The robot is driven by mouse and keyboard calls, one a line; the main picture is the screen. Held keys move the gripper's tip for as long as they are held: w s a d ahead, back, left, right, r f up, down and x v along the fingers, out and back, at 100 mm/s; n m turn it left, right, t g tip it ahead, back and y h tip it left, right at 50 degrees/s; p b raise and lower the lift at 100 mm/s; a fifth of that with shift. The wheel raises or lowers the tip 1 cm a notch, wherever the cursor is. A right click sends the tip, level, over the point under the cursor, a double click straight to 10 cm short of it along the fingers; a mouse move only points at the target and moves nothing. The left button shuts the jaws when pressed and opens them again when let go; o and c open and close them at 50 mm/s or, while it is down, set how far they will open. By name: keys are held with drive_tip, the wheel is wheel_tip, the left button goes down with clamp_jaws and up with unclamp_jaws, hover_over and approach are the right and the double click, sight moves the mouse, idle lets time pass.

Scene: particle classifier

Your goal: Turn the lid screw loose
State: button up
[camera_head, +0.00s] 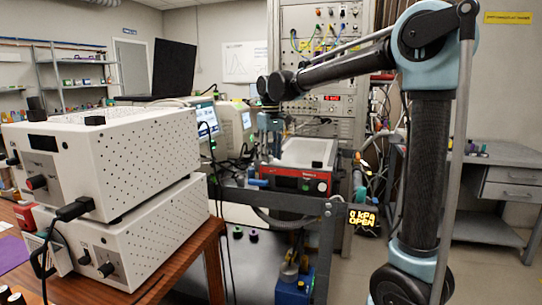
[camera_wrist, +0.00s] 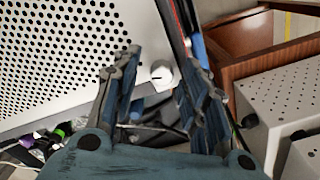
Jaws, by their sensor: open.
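My gripper (camera_wrist: 161,80) is open in the wrist view, with one blue-grey finger on each side of a small white round screw head (camera_wrist: 161,72) with a dark slot. The screw sits by the edge of a white perforated panel (camera_wrist: 60,60), which looks like the lid. The fingers look apart from the screw; how far short of it they are I cannot tell. In the head view my gripper (camera_head: 270,132) points down beside a white-topped instrument with a red front (camera_head: 303,178). The screw cannot be made out there.
Two stacked white perforated boxes (camera_head: 105,160) stand on a wooden table (camera_head: 180,262) at left. A rack of cabled instruments (camera_head: 318,80) rises behind. Cables and small coloured items crowd the lower left of the wrist view.

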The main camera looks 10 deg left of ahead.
wheel_tip(320, 180, up, 12)
idle(0.6)
drive_tip(key=shift+f, duration=0.1)
